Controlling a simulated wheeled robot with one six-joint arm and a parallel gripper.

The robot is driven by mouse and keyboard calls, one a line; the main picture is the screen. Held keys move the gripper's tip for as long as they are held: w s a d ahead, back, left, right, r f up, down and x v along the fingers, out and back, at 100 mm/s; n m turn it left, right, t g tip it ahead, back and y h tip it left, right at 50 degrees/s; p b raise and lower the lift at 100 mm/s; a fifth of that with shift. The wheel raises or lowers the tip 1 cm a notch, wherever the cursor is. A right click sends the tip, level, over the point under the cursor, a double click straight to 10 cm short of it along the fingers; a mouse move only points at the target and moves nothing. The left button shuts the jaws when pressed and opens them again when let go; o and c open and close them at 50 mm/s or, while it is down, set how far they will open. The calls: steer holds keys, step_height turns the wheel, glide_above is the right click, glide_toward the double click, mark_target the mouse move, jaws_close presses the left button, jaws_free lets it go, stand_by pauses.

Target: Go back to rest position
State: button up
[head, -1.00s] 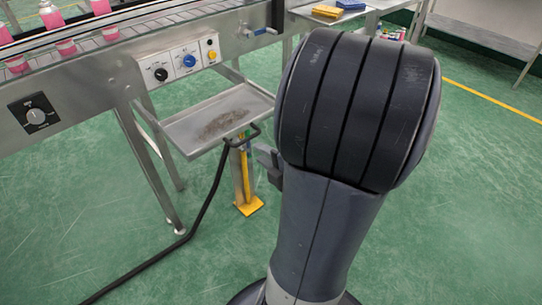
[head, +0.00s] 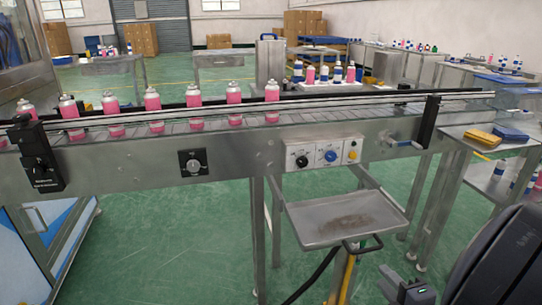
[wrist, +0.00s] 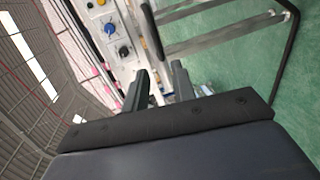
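My gripper (wrist: 158,78) shows in the wrist view with its two dark fingers apart and nothing between them. In the head view my gripper (head: 404,284) is low at the right, beside the dark rounded link of my arm at the lower right corner. It is to the right of the metal tray and below the conveyor. Part of my arm is cut off by the picture edge.
The conveyor (head: 235,165) carries several pink cans (head: 153,103). Its control panel (head: 326,155) has knobs. A metal tray (head: 312,232) stands below it. A side table (head: 470,132) holds yellow and blue items. Green floor (head: 190,240) is clear in front.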

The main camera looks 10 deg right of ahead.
mark_target(362, 251)
steer(key=shift+w, duration=0.15)
steer(key=shift+b+x, duration=1.1)
steer(key=shift+x, duration=4.25)
